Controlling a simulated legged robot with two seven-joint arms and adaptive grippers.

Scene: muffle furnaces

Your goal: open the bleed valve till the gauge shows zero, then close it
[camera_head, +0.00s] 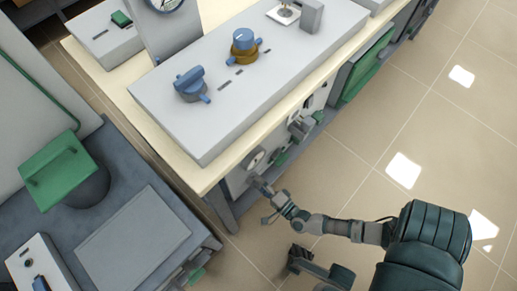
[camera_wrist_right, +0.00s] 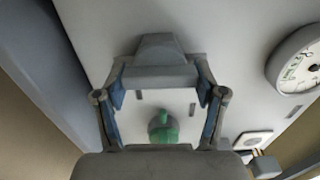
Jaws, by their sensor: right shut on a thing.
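My right gripper (camera_head: 264,188) is at the front panel of the long bench, below its top edge. In the right wrist view its two fingers (camera_wrist_right: 162,82) close on the sides of a grey wedge-shaped handle (camera_wrist_right: 160,50) that stands out from the pale panel. I cannot tell for sure that this handle is the bleed valve's. A round white gauge (camera_wrist_right: 301,62) sits to the right of it, cut by the frame edge; its reading is too blurred to tell. A round dial (camera_head: 255,158) shows near the gripper in the head view. My left gripper is not seen.
A green knob (camera_wrist_right: 162,128) shows between my fingers on the panel. A grey unit (camera_head: 240,95) with blue-handled valves (camera_head: 190,83) covers the bench top. More fittings (camera_head: 300,128) line the front panel. A lower bench (camera_head: 135,240) stands at left. Tiled floor (camera_head: 375,135) at right is clear.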

